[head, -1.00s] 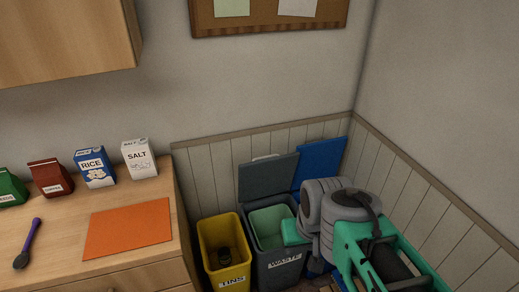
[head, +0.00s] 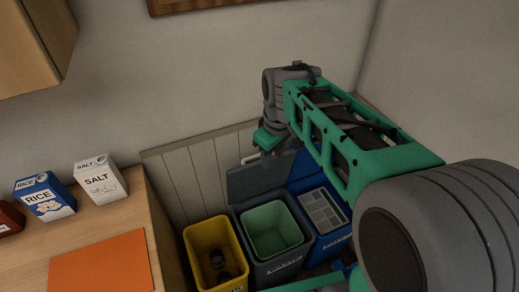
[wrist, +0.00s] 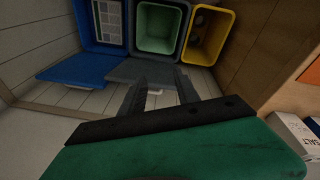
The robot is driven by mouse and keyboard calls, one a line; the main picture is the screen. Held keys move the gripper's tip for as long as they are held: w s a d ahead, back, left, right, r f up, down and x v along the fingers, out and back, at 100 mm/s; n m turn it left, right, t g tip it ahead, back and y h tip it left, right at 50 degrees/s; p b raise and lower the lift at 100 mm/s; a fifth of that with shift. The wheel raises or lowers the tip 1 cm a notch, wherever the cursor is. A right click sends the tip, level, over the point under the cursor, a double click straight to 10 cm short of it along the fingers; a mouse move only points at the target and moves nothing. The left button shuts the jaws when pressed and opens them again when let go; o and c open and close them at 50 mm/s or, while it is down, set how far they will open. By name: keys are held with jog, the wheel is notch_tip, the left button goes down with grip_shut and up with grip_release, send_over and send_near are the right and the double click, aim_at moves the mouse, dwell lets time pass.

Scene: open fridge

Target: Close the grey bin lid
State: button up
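The grey bin (head: 283,262), with a pale green inside, stands on the floor. Its grey lid (head: 248,180) is open, tilted up near the wall. My gripper's green body (head: 270,140) is above the lid's upper edge, and its fingers are mostly hidden in the head view. In the wrist view my gripper (wrist: 160,80) is open, its two dark fingers apart and reaching over the grey lid (wrist: 120,71). A small pale piece (wrist: 154,91) at the lid's edge shows between the fingers. I cannot tell whether the fingers touch the lid.
A yellow bin (head: 198,240) stands left of the grey bin. A blue bin (head: 328,243) stands right, its blue lid (wrist: 75,70) open too. The counter (head: 148,215) with cartons (head: 100,182) and an orange mat (head: 103,265) is at left. The panelled wall (head: 195,168) is close behind.

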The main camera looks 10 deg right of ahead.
jog(key=w+f+n, duration=0.4)
jog(key=w, duration=0.3)
jog(key=w+f+n+g, duration=0.1)
jog(key=w+f+n, duration=0.3)
jog(key=w, duration=0.3)
jog(key=w+d+f+n+g, duration=0.1)
jog(key=w+f+n, duration=0.3)
jog(key=w, duration=0.3)
jog(key=shift+d+f+n, duration=0.1)
jog(key=shift+n, duration=0.5)
jog(key=shift+f, duration=0.35)
notch_tip(320, 180, down, 7)
jog(key=shift+f+p, duration=0.2)
jog(key=shift+p, duration=0.35)
jog(key=shift+c, duration=0.2)
grip_shut()
